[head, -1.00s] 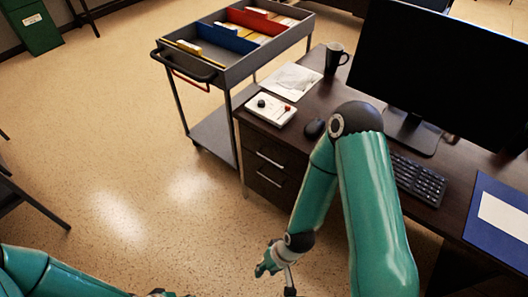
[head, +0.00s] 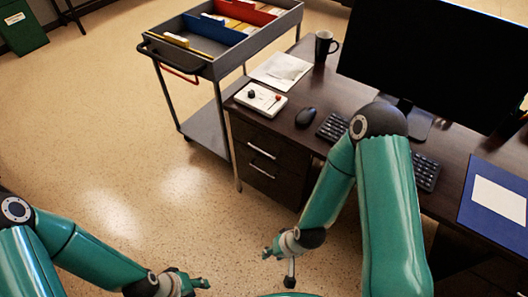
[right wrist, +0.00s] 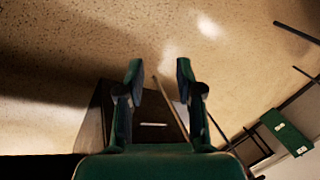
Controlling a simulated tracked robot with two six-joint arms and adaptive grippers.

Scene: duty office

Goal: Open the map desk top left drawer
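The map desk (head: 325,105) is dark brown and stands at the right in the head view. Its left drawer stack faces me, with a top left drawer (head: 240,134) and a lower drawer (head: 280,185), each with a pale bar handle. Both look closed. My right gripper (head: 277,262) is in front of the drawers, lower in the picture and apart from them. In the right wrist view it is open and empty (right wrist: 159,75), with a handled drawer front (right wrist: 152,137) showing between its fingers. My left gripper (head: 190,284) is at the bottom edge, away from the desk; its fingers are unclear.
A grey file cart (head: 210,128) stands left of the desk, close to the drawers. On the desktop are a control box (head: 262,99), mouse (head: 306,117), mug (head: 324,47), keyboard (head: 427,172) and monitor (head: 420,50).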

